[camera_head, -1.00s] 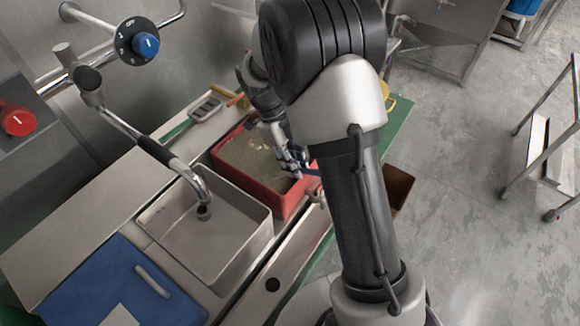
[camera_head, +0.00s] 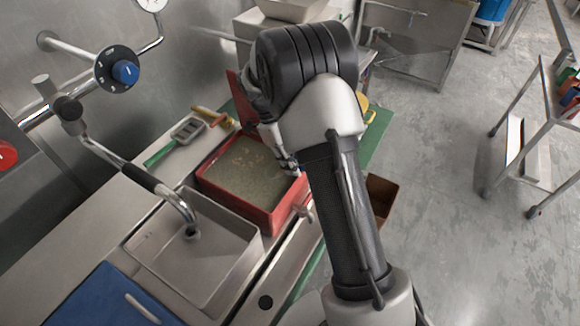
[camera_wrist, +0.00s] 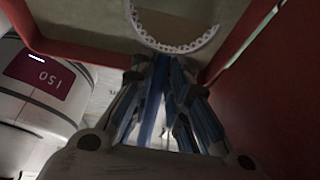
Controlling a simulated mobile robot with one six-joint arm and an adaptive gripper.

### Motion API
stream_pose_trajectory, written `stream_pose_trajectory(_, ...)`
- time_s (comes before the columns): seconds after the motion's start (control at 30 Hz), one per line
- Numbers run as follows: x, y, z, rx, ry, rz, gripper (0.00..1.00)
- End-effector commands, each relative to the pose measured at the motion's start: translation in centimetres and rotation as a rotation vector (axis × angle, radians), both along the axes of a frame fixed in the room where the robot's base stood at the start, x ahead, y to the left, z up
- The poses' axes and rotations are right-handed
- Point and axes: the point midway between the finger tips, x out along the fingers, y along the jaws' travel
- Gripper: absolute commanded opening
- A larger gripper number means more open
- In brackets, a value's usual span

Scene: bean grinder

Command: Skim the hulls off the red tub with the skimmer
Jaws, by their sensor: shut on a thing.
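The red tub (camera_head: 262,219) stands on the bench just beyond the sink, holding a murky brown-green surface (camera_head: 245,175) with paler flecks. I cannot tell how many hulls float there. My gripper (camera_head: 288,163) is at the tub's far right side, partly hidden by my arm. In the wrist view my gripper (camera_wrist: 160,75) is shut on what appears to be the skimmer's blue handle. The skimmer's pale perforated rim (camera_wrist: 172,45) shows beyond the fingertips, in front of the grey-green surface; whether it touches is unclear. Red walls (camera_wrist: 275,95) show on either side.
A steel sink (camera_head: 195,255) with a tap lies nearer on the left. A green-handled tool (camera_head: 180,138) and a yellow-handled tool (camera_head: 212,117) lie behind the tub. A brown bin (camera_head: 382,195) is to the right.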

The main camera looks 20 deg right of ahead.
Motion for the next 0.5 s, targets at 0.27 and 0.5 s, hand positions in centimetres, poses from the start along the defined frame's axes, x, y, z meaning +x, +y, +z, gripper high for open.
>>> stream_pose_trajectory(0.27,1.5,0.6,0.0,0.000,0.001,0.002,0.00)
stream_pose_trajectory(0.5,2.9,1.6,0.0,-0.001,0.001,0.001,0.00)
